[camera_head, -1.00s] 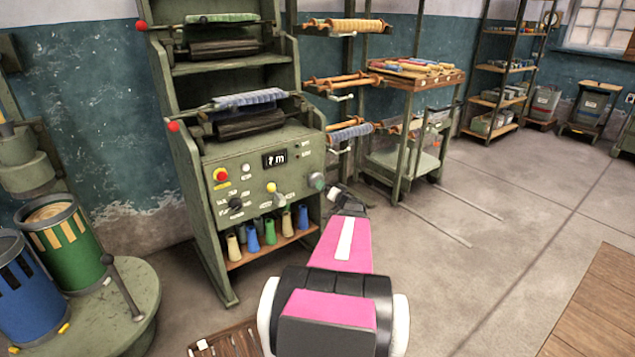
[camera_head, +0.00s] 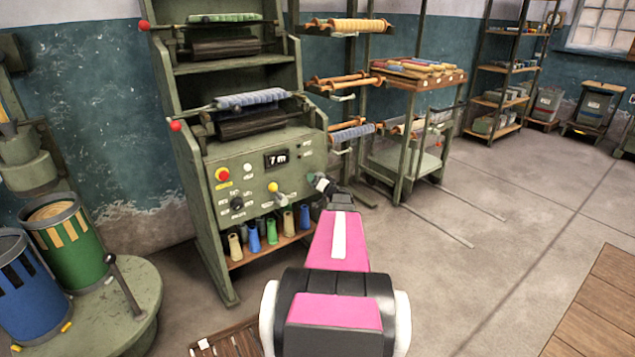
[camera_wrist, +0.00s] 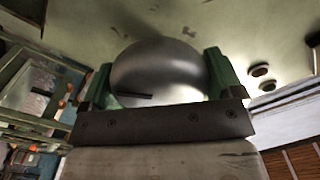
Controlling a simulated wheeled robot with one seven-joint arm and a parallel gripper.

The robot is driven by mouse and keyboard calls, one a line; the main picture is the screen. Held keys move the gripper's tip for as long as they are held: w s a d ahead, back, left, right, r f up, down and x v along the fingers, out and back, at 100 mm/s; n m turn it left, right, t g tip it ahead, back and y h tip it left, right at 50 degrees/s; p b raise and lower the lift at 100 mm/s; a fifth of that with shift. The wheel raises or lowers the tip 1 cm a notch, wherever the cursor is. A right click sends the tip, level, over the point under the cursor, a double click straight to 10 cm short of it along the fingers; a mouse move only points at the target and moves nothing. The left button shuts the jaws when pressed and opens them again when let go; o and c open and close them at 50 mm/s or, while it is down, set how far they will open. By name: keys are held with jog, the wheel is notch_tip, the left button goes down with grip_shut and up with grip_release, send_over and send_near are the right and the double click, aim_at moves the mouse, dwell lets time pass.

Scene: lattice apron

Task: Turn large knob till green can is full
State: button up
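The large knob (camera_wrist: 158,68) is a smooth grey dome with a dark mark low on its left, on the green machine panel. In the wrist view my gripper (camera_wrist: 160,80) has one green finger on each side of it, near the ends of the dark gripper bar. The fingers look close to the knob's edges; contact is unclear.
A blue can (camera_head: 30,285) stands beside it on a round green platform (camera_head: 135,280) with a lever. The panel display (camera_head: 276,159) reads about 7 m.

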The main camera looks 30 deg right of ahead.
jog(key=shift+c, duration=1.1)
jog(key=m, duration=0.4)
jog(key=shift+m, duration=0.4)
jog(key=m, duration=0.3)
jog(key=shift+m, duration=0.3)
jog(key=m, duration=0.3)
jog(key=shift+f+m, duration=0.1)
jog(key=shift+m, duration=0.3)
jog(key=m, duration=1.1)
jog(key=shift+m, duration=0.3)
